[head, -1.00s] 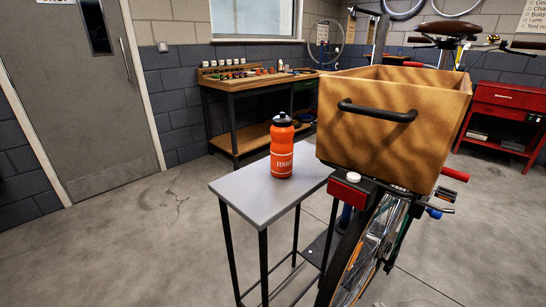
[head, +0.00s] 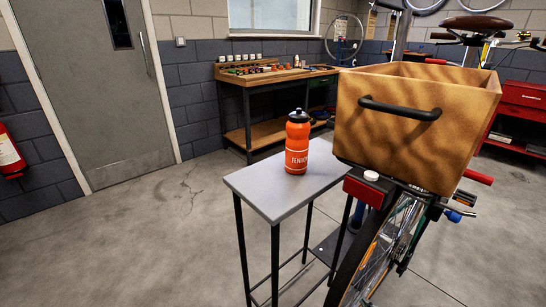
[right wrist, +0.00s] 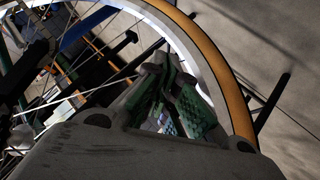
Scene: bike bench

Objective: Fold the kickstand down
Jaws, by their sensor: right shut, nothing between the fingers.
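The bicycle's rear wheel (head: 378,252) stands below the wooden crate in the head view. I cannot make out the kickstand there. In the right wrist view, the wheel's tan tyre and silver rim (right wrist: 205,50) arc close in front of my right gripper (right wrist: 172,100). Its fingers with green-edged pads are closed together, with nothing visible held, and overlap the spokes and rim in the picture. Whether they touch the wheel I cannot tell. Several dark bars show behind the spokes; I cannot tell whether one is the kickstand. Neither gripper shows in the head view.
A grey-topped stand (head: 282,184) with black legs is close to the wheel's left and bears an orange bottle (head: 297,145). The wooden crate (head: 415,125) overhangs the wheel. A workbench (head: 262,105) and a red tool cabinet (head: 525,100) stand behind. The floor at left is clear.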

